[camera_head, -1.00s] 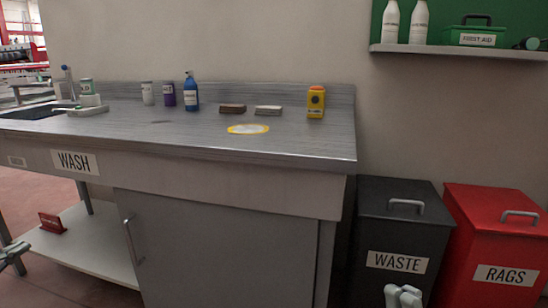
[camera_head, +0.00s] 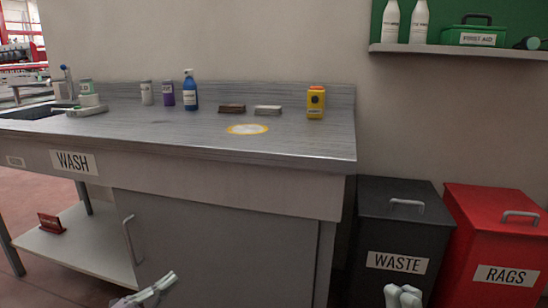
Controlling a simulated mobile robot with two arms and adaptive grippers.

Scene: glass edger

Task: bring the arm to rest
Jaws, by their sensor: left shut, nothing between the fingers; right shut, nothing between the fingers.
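My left gripper (camera_head: 150,291) is low in the head view, in front of the grey cabinet door (camera_head: 220,240) of the wash bench. It looks shut and holds nothing. My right gripper (camera_head: 403,293) is at the bottom edge, in front of the black waste bin (camera_head: 398,232). It is shut and empty, and only its finger end shows. Both arms are mostly out of the frame.
A red rags bin (camera_head: 498,240) stands at right, below a shelf (camera_head: 460,50).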

